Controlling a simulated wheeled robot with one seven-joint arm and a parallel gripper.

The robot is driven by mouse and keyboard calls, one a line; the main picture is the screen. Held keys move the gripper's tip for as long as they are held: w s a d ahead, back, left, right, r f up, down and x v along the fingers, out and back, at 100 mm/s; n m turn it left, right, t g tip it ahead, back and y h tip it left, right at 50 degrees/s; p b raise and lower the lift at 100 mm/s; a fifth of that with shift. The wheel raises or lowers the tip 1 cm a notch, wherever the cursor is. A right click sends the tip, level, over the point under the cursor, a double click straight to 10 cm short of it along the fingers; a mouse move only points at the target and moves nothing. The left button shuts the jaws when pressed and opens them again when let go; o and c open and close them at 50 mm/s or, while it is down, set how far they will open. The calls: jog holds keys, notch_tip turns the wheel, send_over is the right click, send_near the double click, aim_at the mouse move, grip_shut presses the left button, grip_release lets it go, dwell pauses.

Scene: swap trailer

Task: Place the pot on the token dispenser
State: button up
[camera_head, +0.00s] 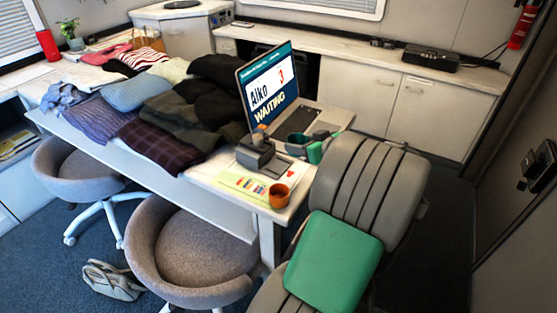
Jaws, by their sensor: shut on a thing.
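A small orange-brown pot (279,195) stands at the front right corner of the table, by the edge of a printed sheet. A dark grey device (255,157), which looks like the token dispenser, stands just behind it; the two are apart. A small upright piece with an orange top (261,130) shows at the top of the device; whether it is part of it I cannot tell.
An open laptop (270,90) stands behind the device, with a dark and green tray-like item (314,148) to its right. Folded clothes (175,110) cover the table's left. Two round chairs stand in front.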

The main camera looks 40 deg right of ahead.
jog(key=w+f, duration=0.2)
jog(key=w, duration=0.1)
jog(key=w+a+f, duration=0.1)
jog(key=w+f, duration=0.1)
jog(key=f, duration=0.1)
jog(key=w+f, duration=0.2)
jog(key=w, duration=0.1)
jog(key=shift+w+a+f, duration=0.2)
jog(key=shift+w+f, duration=0.1)
jog(key=shift+c, duration=0.2)
notch_tip(320, 180, down, 3)
jog(key=shift+d+f, duration=0.1)
jog(key=o, duration=1.4)
